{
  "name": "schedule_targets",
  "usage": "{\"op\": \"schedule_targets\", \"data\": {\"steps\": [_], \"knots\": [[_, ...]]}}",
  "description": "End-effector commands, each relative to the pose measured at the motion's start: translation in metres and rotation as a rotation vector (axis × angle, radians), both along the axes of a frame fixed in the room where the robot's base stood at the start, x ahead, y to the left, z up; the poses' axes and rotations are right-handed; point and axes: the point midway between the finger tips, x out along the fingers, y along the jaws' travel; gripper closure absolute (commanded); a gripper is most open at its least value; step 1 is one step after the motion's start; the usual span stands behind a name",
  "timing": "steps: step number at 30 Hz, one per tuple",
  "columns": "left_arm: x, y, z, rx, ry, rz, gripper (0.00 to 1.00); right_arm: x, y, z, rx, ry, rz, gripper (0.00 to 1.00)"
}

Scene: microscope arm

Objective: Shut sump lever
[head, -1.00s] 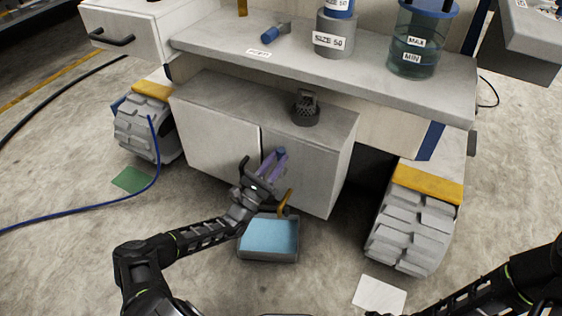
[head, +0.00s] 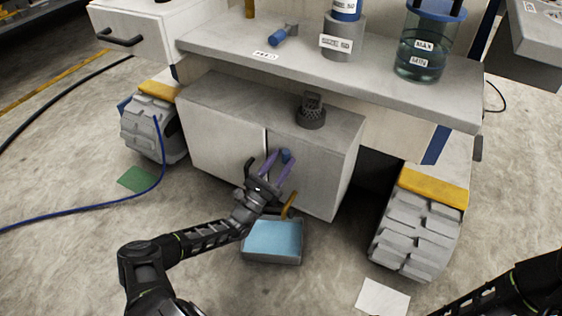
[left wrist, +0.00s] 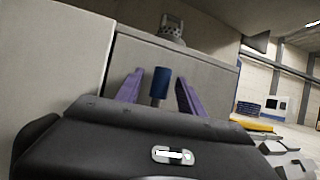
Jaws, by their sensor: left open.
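The sump lever has a blue grip (head: 286,156) and stands at the front of the low grey cabinet under the bench. In the left wrist view its blue grip (left wrist: 160,83) is upright between two purple fingers, with a visible gap on each side. My left gripper (head: 279,164) is open around the lever, its fingers pointing at the cabinet. The lever's lower end is hidden by the gripper. A brass-coloured spout (head: 288,205) shows just below the gripper, over a grey tray (head: 272,260) of blue liquid. My right gripper is out of view.
A dark mesh strainer (head: 311,112) stands on the cabinet top (head: 250,100). The bench top (head: 300,60) overhangs behind, with a labelled container and a jar (head: 423,45). Tracked feet flank the cabinet. A white sheet (head: 383,298) lies on the floor.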

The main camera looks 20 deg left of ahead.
Motion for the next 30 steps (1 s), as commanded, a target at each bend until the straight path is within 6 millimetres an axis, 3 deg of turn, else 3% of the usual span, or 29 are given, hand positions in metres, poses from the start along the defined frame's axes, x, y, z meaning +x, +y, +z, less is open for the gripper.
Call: {"op": "schedule_targets", "data": {"steps": [8, 19, 30], "knots": [[-0.012, 0.003, -0.006, 0.001, 0.001, 0.0, 0.54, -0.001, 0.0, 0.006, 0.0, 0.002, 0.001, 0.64], [-0.06, 0.016, -0.033, 0.0, 0.002, 0.002, 0.54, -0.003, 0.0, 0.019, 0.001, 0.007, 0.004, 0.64], [-0.067, 0.017, -0.037, 0.0, 0.0, 0.0, 0.54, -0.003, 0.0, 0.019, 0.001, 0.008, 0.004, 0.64]]}}
